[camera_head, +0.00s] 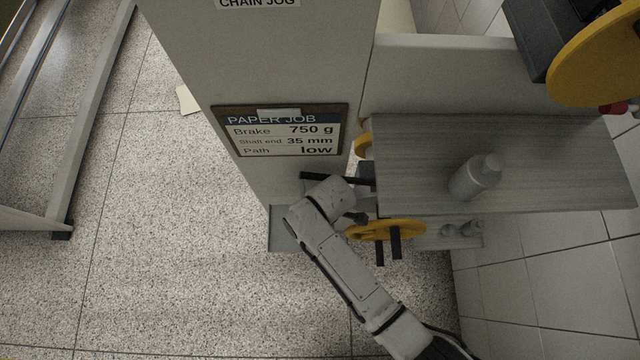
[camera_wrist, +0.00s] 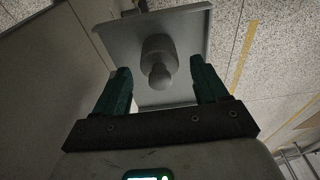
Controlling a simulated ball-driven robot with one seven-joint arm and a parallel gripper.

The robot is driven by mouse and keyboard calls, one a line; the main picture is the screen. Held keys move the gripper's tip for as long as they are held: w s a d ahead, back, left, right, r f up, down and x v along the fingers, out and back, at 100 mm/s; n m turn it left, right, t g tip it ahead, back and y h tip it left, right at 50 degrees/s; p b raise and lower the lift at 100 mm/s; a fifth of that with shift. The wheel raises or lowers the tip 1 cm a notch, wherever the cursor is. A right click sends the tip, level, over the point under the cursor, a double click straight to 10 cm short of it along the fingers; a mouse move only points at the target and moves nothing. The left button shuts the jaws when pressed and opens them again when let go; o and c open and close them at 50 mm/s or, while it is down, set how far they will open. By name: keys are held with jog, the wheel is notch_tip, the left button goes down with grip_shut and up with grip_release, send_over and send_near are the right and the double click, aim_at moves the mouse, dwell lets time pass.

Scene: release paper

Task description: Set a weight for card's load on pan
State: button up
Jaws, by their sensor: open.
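The card (camera_head: 282,133) on the machine's light panel reads "Brake 750 g", "Shaft end 35 mm" and "Path low". In the wrist view, my gripper (camera_wrist: 160,68) is open, its dark green fingers on either side of a grey knobbed weight (camera_wrist: 158,52), with gaps on both sides. The weight appears to stand on a grey square pan (camera_wrist: 190,25) with raised edges. A grey plate, probably this pan (camera_head: 284,238), shows partly behind my arm in the head view. My fingertips are not clear there. Small grey weights (camera_head: 460,230) sit on a lower shelf to the right.
A yellow wheel (camera_head: 385,230) with dark pegs is close to the right of my wrist. A metal frame (camera_head: 90,110) stands at left. Speckled floor (camera_head: 180,230) between frame and machine is mostly clear.

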notch_tip(320, 180, up, 10)
jog(key=d, duration=0.1)
jog(key=shift+d+r+p, duration=0.2)
jog(key=shift+d+p, duration=0.05)
jog(key=shift+p, duration=0.15)
